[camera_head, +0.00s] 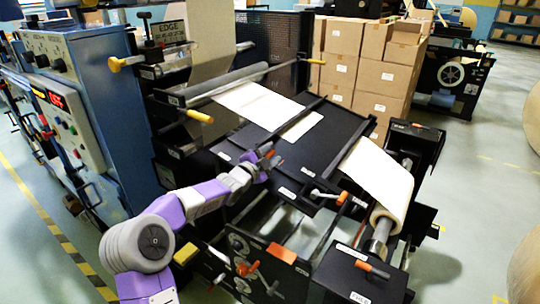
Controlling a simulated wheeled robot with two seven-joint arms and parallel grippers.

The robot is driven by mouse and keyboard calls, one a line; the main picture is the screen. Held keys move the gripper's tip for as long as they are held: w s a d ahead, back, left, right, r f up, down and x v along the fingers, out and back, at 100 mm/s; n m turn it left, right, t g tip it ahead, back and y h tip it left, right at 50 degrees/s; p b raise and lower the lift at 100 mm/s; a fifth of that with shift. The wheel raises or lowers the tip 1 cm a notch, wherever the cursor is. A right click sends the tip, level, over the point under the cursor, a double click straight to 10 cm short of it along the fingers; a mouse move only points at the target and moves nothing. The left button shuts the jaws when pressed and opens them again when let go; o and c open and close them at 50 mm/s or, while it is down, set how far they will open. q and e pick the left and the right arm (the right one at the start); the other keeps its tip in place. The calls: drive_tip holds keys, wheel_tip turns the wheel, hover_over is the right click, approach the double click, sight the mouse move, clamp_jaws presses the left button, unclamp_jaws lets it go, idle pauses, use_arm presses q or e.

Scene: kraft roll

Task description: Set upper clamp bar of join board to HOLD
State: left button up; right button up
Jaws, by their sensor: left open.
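The black join board (310,152) lies sloped in the middle of the machine. A dark upper clamp bar (296,120) crosses it, with the paper web (257,103) passing under it and a short pale end (301,126) showing beyond. My left gripper (268,157) is open at the near left end of this bar. Small orange-red parts show at its fingertips; I cannot tell whether it touches the bar's handle, and the bar's setting is not readable. A second lever with an orange tip (342,198) sits at the board's near edge. My right gripper is not in view.
A paper roll (383,185) stands at the right, its sheet reaching the board. Orange handles (281,253) sit below the board. A blue control cabinet (85,105) stands left. Stacked cartons (357,60) stand behind. Open floor (475,195) lies to the right.

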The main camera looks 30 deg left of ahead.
use_arm(q)
clamp_jaws()
